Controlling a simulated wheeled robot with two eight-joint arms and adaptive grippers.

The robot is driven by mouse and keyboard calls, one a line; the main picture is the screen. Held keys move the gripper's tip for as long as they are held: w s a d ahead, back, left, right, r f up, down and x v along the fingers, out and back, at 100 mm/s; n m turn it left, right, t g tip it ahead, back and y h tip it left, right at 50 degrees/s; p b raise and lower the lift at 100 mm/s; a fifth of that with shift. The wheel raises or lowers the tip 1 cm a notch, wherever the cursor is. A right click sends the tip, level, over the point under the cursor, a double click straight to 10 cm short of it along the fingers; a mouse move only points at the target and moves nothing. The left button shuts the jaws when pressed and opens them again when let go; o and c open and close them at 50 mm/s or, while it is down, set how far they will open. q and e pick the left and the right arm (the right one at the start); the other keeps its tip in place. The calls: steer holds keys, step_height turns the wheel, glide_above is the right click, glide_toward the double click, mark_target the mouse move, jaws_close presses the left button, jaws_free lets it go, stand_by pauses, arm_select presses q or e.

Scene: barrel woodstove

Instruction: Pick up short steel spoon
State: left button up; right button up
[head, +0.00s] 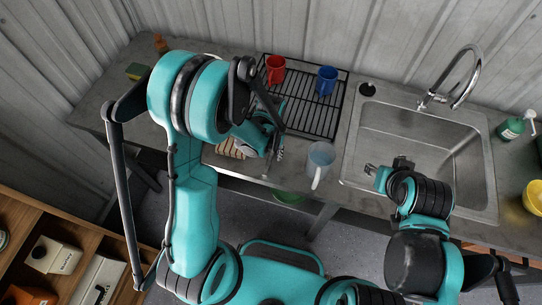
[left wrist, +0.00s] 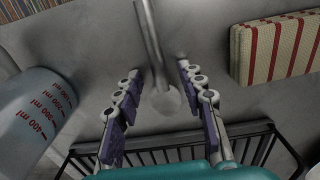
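The steel spoon (left wrist: 163,101) lies on the grey counter in the left wrist view. Its bowl is between the two fingers of my left gripper (left wrist: 162,78), and its handle runs up out of the picture. The fingers are apart, with a gap on each side of the spoon. In the head view my left gripper (head: 274,146) is low over the counter in front of the rack, and I cannot make out the spoon there. My right gripper (head: 386,170) is over the sink, and its fingers are too small to judge.
A measuring cup (head: 320,158) stands close to the right of the left gripper, and a striped cloth (head: 229,149) lies to its left. Behind is a black dish rack (head: 312,129) with a red mug (head: 275,69) and blue mug (head: 327,80). The sink (head: 410,133) is right.

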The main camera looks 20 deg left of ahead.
arm_select(q)
jaws_close()
